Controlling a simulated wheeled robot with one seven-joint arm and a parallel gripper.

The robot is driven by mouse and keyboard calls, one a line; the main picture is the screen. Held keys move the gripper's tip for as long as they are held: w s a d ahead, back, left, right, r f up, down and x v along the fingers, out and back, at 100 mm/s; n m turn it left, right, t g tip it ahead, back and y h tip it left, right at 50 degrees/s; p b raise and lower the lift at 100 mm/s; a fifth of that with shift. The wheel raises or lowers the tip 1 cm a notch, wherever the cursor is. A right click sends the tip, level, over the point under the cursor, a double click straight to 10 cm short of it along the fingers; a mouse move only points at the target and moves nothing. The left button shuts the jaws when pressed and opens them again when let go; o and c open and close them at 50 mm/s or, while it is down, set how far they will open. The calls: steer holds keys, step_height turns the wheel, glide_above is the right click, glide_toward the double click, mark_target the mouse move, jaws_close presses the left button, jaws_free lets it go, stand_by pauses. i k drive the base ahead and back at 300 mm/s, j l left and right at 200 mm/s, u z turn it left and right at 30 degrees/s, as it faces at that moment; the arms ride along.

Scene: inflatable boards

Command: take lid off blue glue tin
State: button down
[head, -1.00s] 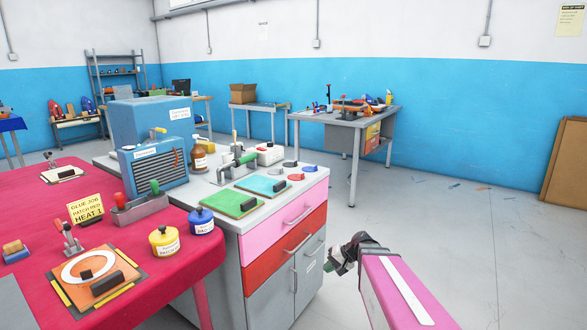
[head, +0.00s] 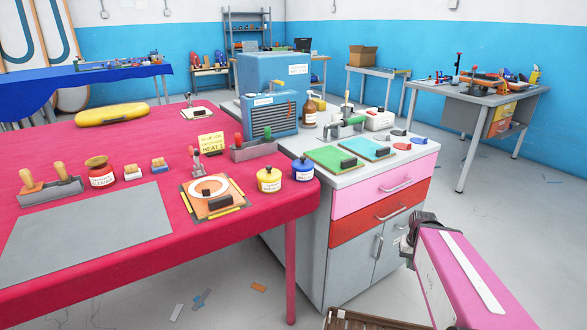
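The blue glue tin (head: 303,171) stands upright near the right corner of the red-covered table (head: 290,203). Its blue lid (head: 303,160) with a small knob sits on top. A yellow tin (head: 269,182) with its lid on stands just left of it. My pink arm reaches in from the lower right. Its dark end, with my gripper (head: 412,240), is in front of the grey cabinet, to the right of the tin and well apart from it. The fingers are too small and partly hidden, so I cannot tell whether they are open.
Open floor lies at the right.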

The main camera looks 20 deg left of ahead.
mark_target(302, 164)
steer(key=u, duration=1.25)
steer(key=k+l+z, duration=0.2)
steer(key=k+l, duration=0.3)
steer(key=l, duration=0.15)
steer(key=i, duration=0.5)
